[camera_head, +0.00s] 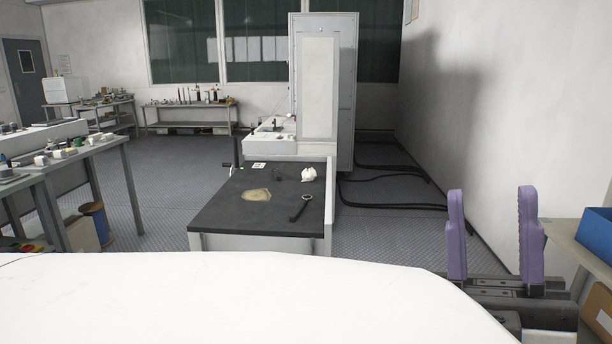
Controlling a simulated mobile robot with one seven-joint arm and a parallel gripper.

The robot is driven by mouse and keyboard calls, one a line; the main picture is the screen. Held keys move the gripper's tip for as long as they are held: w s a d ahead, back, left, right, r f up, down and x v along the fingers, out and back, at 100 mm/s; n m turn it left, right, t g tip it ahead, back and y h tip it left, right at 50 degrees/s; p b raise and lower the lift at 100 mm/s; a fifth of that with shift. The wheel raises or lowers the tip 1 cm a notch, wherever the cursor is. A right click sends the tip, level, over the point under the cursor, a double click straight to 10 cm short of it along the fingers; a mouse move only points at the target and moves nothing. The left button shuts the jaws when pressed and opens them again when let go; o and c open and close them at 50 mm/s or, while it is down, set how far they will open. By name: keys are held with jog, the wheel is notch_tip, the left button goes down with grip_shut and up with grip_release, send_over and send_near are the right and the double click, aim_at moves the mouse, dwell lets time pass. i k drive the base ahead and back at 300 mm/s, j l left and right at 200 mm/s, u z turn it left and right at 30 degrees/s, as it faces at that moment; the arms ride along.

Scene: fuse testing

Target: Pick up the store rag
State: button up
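A white crumpled cloth-like thing (309,174) lies near the back right of a low black-topped table (225,215). A tan flat patch (256,194), perhaps a cloth or a stain, lies nearer the middle of that table. I cannot tell for sure which of them is the store rag. My gripper (492,215), with two purple fingers, is at the lower right of the view. The fingers stand well apart with nothing between them. It is apart from the table and both cloth-like things.
A dark ring-ended tool (301,207) lies right of the tan patch. A raised panel (330,205) edges the table's right side. A tall grey cabinet (323,90) stands behind. Black cables (390,205) run along the floor. Shelves with a blue bin (594,232) are at right.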

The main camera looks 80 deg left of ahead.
aim_at(310, 175)
jog(key=u, duration=2.6)
jog(key=i+j+z, duration=0.2)
jog(key=i+z, duration=0.15)
jog(key=i+j+z, duration=0.35)
jog(key=i, duration=1.15)
jog(key=z, duration=0.05)
